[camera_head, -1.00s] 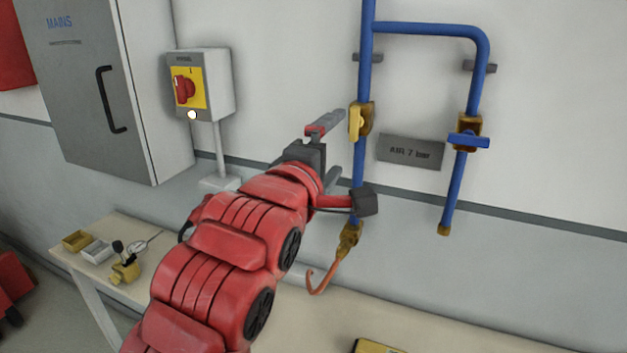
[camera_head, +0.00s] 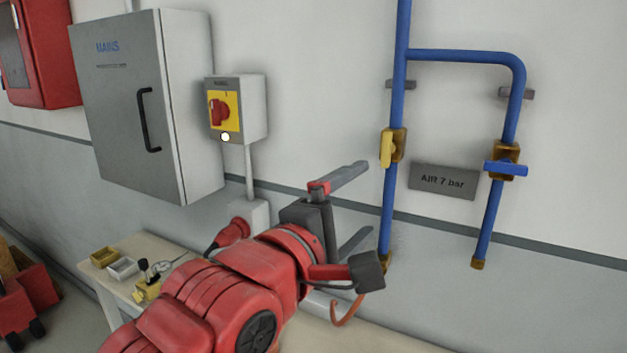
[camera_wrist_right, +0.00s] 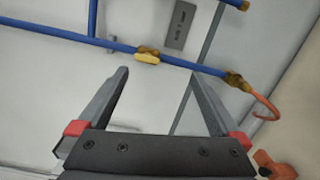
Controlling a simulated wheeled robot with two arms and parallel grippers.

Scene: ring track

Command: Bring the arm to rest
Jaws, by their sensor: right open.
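My right arm (camera_head: 215,300) is red and reaches up from the bottom of the head view. Its gripper (camera_head: 362,205) is open and empty, in front of the wall and left of the blue pipes. In the right wrist view the two grey fingers (camera_wrist_right: 160,95) stand apart with nothing between them. The blue pipe (camera_wrist_right: 205,69) with the yellow valve handle (camera_wrist_right: 148,57) crosses beyond the fingertips. My left gripper is not in view.
A grey MAINS cabinet (camera_head: 125,120) and a red-and-yellow rotary switch (camera_head: 221,110) are on the wall. A yellow valve handle (camera_head: 387,149) and a blue one (camera_head: 505,168) are on the pipes. A bench (camera_head: 110,278) holds small boxes. An orange hose (camera_head: 345,312) hangs low.

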